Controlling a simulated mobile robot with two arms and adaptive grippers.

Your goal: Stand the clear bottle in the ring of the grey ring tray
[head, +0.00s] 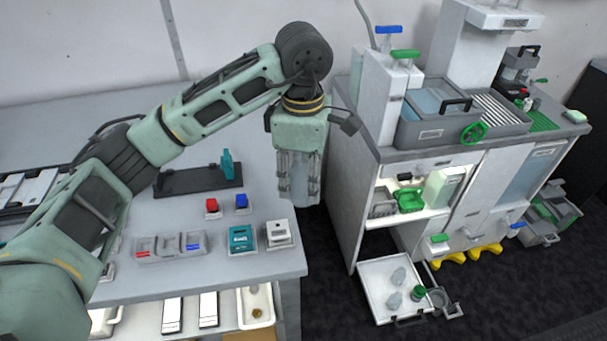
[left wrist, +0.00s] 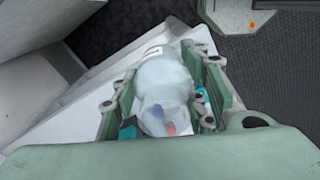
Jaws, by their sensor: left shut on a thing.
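My left gripper (head: 298,200) is shut on the clear bottle (head: 299,178), which is upright between its fingers just past the table's right edge. In the left wrist view the bottle (left wrist: 165,85) is pale and cloudy between the green fingers, with small blue and red patches on its near end. A grey tray (head: 170,258) with hollows and red and blue marks lies on the table, left of the gripper. I cannot clearly make out a ring in it. The right gripper is not in view.
A cabinet (head: 347,190) stands close on the right. Its low white drawer (head: 375,272) is pulled out, with several items inside.

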